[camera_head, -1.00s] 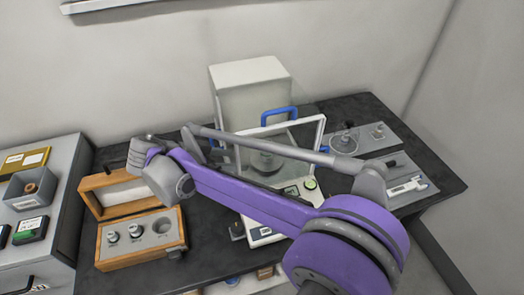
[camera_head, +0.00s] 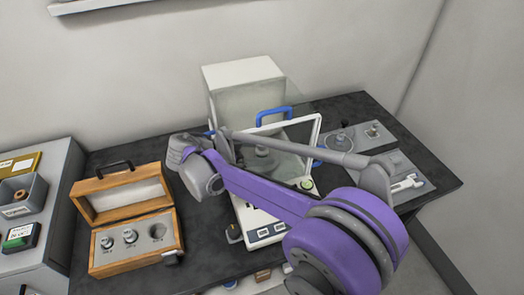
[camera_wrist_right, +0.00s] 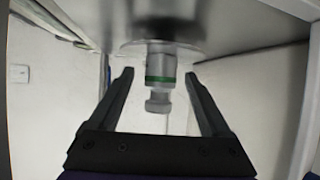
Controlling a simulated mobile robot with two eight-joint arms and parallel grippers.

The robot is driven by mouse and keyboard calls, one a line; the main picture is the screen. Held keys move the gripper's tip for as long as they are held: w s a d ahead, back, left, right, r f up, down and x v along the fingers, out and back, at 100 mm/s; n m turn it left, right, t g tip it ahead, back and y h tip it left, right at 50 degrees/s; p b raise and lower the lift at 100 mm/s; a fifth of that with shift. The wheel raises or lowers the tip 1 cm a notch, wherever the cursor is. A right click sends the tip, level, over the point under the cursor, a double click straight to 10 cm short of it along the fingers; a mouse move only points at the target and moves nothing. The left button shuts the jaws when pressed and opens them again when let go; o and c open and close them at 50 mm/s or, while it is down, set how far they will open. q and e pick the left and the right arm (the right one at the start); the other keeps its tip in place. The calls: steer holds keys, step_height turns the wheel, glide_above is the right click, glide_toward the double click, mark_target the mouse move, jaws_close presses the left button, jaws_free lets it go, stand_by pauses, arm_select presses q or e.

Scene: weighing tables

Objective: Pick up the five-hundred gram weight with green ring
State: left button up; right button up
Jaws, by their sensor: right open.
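The metal weight with a green ring (camera_wrist_right: 160,72) shows in the right wrist view, appearing upside down against a round metal plate (camera_wrist_right: 200,25). My right gripper (camera_wrist_right: 158,77) is open, with one finger on each side of the weight and a visible gap on both sides. In the head view the balance (camera_head: 268,236) has a glass chamber with a pan inside, partly covered by my purple right arm. The right fingertips cannot be made out there. My left gripper is not in view.
An open wooden box (camera_head: 118,262) at the left holds two weights (camera_head: 130,236) and an empty round socket. A grey cabinet (camera_head: 50,232) with small boxes stands farther left. Grey trays with small tools (camera_head: 405,183) lie at the right. A wall is behind.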

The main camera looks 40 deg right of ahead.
steer(key=shift+x, duration=0.85)
steer(key=shift+a, duration=0.1)
jaws_close()
